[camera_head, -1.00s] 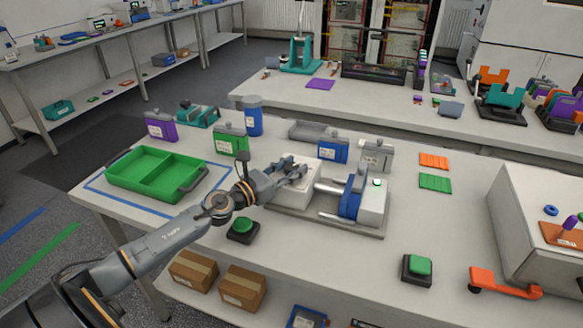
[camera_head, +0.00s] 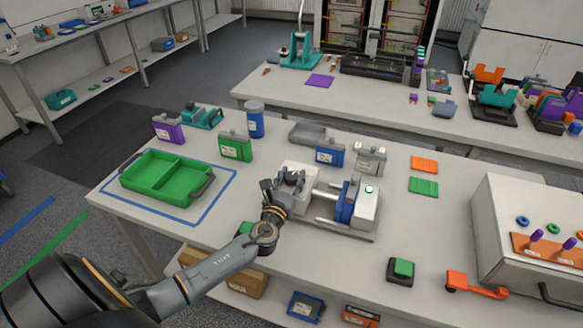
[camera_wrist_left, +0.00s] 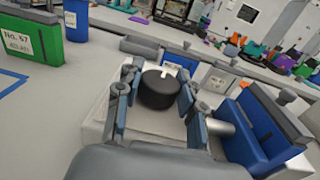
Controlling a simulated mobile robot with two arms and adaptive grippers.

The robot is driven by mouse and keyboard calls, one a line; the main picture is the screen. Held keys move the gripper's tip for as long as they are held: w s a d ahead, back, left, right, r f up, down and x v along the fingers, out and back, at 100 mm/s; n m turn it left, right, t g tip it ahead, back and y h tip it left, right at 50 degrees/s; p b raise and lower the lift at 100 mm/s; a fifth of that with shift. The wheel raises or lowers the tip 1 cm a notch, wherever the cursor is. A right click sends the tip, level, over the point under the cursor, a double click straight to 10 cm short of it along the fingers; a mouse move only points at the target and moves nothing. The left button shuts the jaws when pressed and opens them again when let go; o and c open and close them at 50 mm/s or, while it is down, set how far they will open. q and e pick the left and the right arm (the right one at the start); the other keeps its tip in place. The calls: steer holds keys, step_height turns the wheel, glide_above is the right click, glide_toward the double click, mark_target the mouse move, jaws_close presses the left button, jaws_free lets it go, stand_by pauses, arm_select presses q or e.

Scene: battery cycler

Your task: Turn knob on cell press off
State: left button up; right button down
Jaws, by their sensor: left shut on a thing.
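The cell press (camera_head: 345,205) stands on the table in the head view, with a white block at its left end and a blue plate on its right part. In the left wrist view, a round black knob (camera_wrist_left: 160,88) with a white mark sits on top of the white block (camera_wrist_left: 150,122). My left gripper (camera_head: 291,180) is over that block. In the left wrist view its two fingers (camera_wrist_left: 157,95) stand on either side of the knob, shut on it. The knob is mostly hidden by the gripper in the head view. My right gripper is not in view.
A green tray (camera_head: 205,190) lies to the left. Labelled purple, green, blue and grey cells stand behind the press. A green button (camera_head: 402,268) and an orange handle (camera_head: 475,286) are at the front right, beside a large grey box (camera_head: 525,220).

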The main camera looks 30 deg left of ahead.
arm_select(q)
steer(key=shift+r+n+g+y+p, duration=0.1)
steer(key=shift+n+g+y+p, duration=0.3)
steer(key=shift+n+y, duration=0.7)
steer(key=shift+y, duration=0.3)
steer(key=o, duration=1.2)
steer(key=v, duration=1.2)
steer(key=shift+w+d+r, duration=0.1)
steer(key=shift+r, duration=0.05)
